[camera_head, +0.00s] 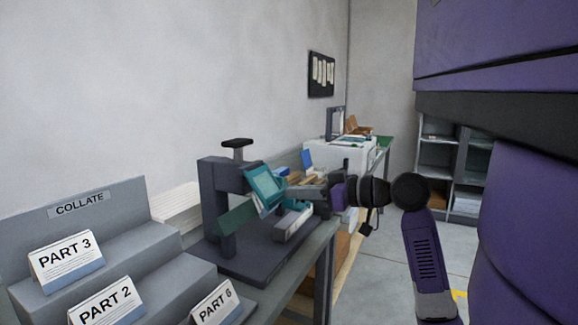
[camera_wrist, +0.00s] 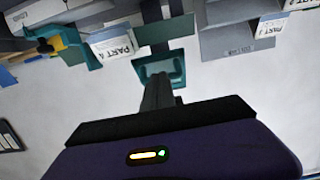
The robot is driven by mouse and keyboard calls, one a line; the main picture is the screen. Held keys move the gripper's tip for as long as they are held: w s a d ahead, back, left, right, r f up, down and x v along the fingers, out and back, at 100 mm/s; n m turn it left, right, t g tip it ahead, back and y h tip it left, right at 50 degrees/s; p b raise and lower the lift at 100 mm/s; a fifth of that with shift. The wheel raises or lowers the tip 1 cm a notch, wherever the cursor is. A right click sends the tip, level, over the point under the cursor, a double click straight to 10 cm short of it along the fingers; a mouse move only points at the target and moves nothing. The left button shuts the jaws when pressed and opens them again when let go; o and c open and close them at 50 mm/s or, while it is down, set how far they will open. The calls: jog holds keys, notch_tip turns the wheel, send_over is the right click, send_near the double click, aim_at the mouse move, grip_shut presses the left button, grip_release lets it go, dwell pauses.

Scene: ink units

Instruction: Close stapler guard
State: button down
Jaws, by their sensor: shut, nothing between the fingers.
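The stapler (camera_head: 212,190) is a dark grey upright machine with a black knob on top, standing on a dark base plate on the bench. Its teal-framed guard (camera_head: 264,187) sticks out tilted at the front, with a paler panel inside the frame. In the wrist view the guard's teal frame (camera_wrist: 178,70) lies just beyond my fingertips. My gripper (camera_head: 291,190) comes in from the right, close to the guard. Its fingers (camera_wrist: 158,78) are together and empty. I cannot tell whether they touch the guard.
A grey stepped collating rack (camera_head: 120,215) with part cards stands at the front left. Small boxes and trays crowd the bench behind my gripper. A white cabinet (camera_head: 335,158) stands farther back. Open floor (camera_head: 390,265) lies right of the bench.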

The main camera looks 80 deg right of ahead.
jog(key=w+d+f+t+h+b, duration=0.1)
jog(key=w+f+t+b, duration=0.3)
jog(key=b, duration=1.2)
notch_tip(320, 180, down, 2)
jog(key=t, duration=0.2)
jog(key=shift+w+t+b, duration=0.2)
jog(key=shift+t+b, duration=0.15)
jog(key=shift+t, duration=0.05)
jog(key=shift+r+h, duration=0.1)
jog(key=shift+h, duration=0.3)
jog(key=v, duration=0.7)
jog(key=shift+s, duration=0.35)
